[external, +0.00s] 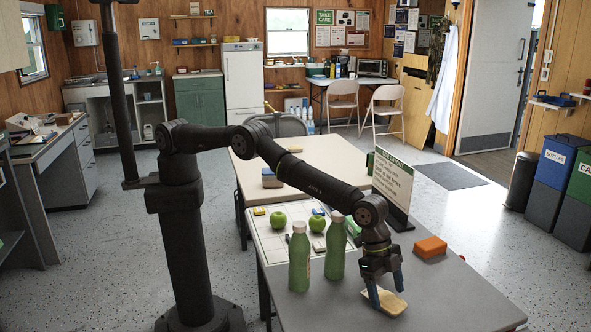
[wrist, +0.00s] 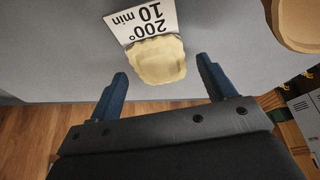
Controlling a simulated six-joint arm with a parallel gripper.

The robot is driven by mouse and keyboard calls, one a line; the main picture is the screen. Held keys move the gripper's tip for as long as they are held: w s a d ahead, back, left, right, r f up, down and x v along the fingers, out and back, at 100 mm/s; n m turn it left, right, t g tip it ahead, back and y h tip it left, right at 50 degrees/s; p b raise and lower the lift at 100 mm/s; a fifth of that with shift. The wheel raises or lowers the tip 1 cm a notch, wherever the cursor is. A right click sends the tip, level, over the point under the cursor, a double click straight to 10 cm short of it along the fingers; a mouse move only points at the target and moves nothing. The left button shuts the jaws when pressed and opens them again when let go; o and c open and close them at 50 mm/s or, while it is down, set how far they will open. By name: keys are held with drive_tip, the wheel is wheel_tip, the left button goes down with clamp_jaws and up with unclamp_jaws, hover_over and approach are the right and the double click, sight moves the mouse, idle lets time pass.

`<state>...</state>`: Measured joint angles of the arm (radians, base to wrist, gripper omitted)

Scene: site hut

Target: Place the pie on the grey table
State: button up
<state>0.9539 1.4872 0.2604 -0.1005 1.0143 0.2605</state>
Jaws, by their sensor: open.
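The pie (wrist: 157,62) is a pale yellow, wavy-edged piece in the wrist view, just beyond and between my fingertips. A white card (wrist: 137,22) reading "200° 10 min" shows against its far side. In the external view the pale pie (external: 388,304) appears to lie on the grey table (external: 450,297) near its front. My gripper (external: 386,291) is low over it with blue fingers pointing down. In the wrist view my gripper (wrist: 162,72) is open, with one finger towards each side of the pie. I cannot tell whether the fingers touch it.
Two green bottles (external: 299,258) stand left of my gripper. Green apples (external: 278,220) sit on a white board behind them. An orange block (external: 430,247) and a standing sign (external: 391,186) are behind right. A tan object (wrist: 298,22) shows at the wrist view's corner. The table's front right is clear.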

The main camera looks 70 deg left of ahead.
drive_tip(key=v, duration=1.1)
drive_tip(key=shift+a+f, duration=0.1)
drive_tip(key=x, duration=1.2)
drive_tip(key=shift+f, duration=0.15)
idle(0.4)
